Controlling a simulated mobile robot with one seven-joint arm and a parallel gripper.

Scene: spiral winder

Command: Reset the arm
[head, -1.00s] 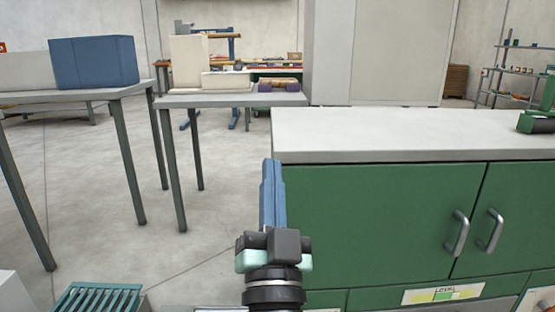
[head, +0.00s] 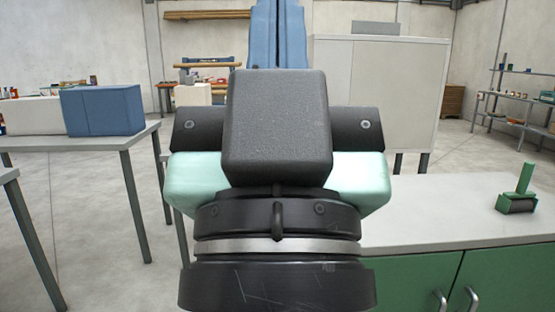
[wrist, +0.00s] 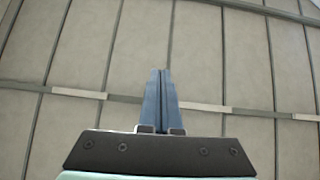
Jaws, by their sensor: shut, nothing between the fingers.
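My gripper (head: 278,32) stands upright in the middle of the head view, close to the camera, with its blue fingers pointing up. In the wrist view the blue fingers (wrist: 161,85) lie side by side with only a thin seam between them. The gripper is shut and empty. It is in the air, touching nothing that I can see. Behind the fingers the wrist view shows only a panelled surface with dark seams.
A green cabinet (head: 410,280) with a pale top (head: 430,215) is at the right; a green tool with a dark roller (head: 518,195) sits on it. A table (head: 135,138) at the left holds a blue box (head: 103,110). A light grey cabinet (head: 395,90) stands behind.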

